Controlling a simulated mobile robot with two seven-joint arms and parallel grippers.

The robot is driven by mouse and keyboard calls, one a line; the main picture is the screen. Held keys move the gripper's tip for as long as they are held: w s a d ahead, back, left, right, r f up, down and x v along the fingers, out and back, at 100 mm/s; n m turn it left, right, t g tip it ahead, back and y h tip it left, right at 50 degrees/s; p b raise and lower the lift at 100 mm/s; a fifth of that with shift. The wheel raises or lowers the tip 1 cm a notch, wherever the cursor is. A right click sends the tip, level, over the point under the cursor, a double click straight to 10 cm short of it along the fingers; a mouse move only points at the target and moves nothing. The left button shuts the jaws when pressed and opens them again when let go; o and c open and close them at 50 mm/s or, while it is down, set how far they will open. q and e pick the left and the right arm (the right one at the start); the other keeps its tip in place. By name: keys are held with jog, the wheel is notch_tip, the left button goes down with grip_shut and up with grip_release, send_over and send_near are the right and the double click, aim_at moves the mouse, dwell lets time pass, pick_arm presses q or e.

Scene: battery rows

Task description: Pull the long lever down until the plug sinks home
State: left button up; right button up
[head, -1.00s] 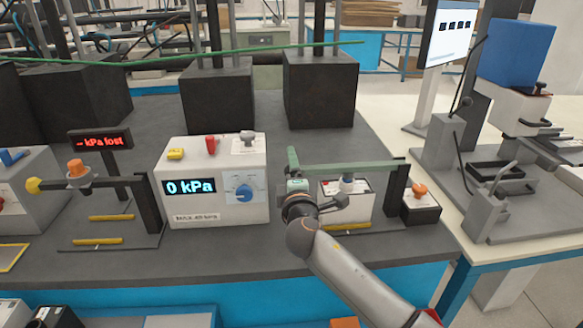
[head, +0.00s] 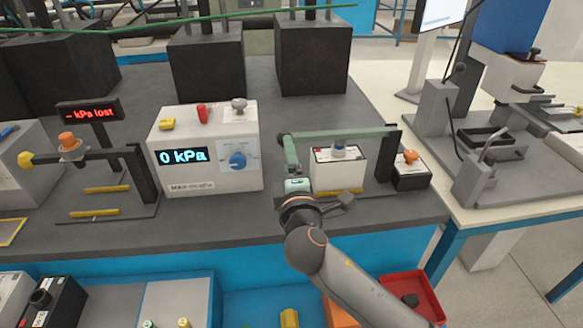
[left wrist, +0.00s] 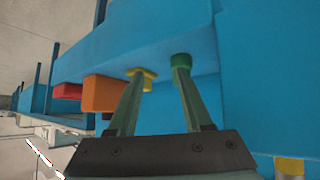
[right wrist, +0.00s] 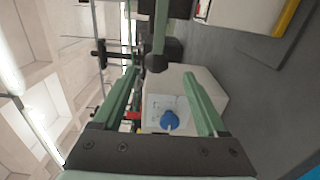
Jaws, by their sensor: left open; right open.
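The long green lever (head: 345,134) reaches left from its dark post (head: 386,152) on the right-hand station. It lies roughly level above a white box (head: 338,170). A grey-and-white plug (head: 338,150) stands upright on the box under the lever. In the right wrist view the lever ends in a dark round knob (right wrist: 156,63). My right gripper (head: 290,158) is open at the lever's free end; the knob appears beyond and between its fingertips (right wrist: 160,82), not clasped. My left gripper (left wrist: 155,68) is open and empty, facing the blue bench front; the head view does not show it.
A pressure box (head: 210,160) reading 0 kPa stands left of the lever. A second lever station (head: 140,175) is further left, below a red "kPa lost" sign (head: 90,111). A small box with an orange knob (head: 410,172) stands right of the post. A red bin (head: 415,290) is in front.

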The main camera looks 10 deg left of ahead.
jog(key=v, duration=0.3)
dwell(0.5)
jog(key=shift+s, duration=0.1)
